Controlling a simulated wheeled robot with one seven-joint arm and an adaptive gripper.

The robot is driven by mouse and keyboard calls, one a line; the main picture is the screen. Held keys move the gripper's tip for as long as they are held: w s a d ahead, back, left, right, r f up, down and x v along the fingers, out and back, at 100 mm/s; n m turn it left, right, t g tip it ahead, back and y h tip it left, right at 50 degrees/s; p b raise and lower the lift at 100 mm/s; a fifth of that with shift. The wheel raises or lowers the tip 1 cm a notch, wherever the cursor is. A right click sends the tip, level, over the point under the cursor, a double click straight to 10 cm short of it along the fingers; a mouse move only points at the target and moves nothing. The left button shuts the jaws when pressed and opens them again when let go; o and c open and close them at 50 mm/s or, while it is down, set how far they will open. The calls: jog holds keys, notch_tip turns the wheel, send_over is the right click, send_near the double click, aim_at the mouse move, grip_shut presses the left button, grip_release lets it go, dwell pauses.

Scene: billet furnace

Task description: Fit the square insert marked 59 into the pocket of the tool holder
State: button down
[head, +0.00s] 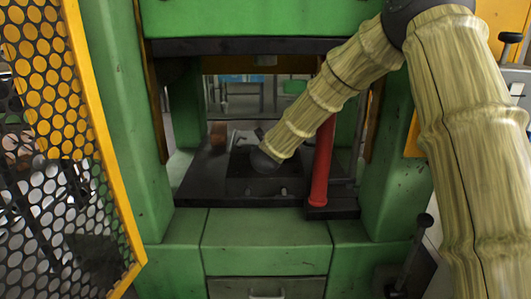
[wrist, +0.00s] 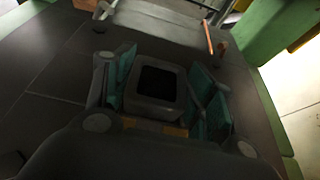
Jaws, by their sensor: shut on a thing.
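My gripper (wrist: 162,85) shows in the wrist view with a teal-padded finger on each side of a grey square block. It is shut on this block, which I take for the square insert (wrist: 179,93). The block has rounded corners and a dark square middle. No number can be read on it. In the head view my arm reaches into the press opening and its end is low over the dark bed. My gripper's fingers are hidden there. I cannot make out the tool holder or its pocket, nor whether the block touches anything below.
The dark press bed (head: 200,178) lies between green columns (head: 401,165). A red post (head: 321,165) stands close to the right of my arm's end. A brown block (head: 218,134) sits at the bed's back left. A yellow-framed mesh guard (head: 92,130) is at the left.

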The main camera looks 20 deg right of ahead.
jog(key=shift+f, duration=0.1)
jog(key=shift+c, duration=2.2)
grip_release()
jog(key=shift+f, duration=0.1)
jog(key=shift+s, duration=0.1)
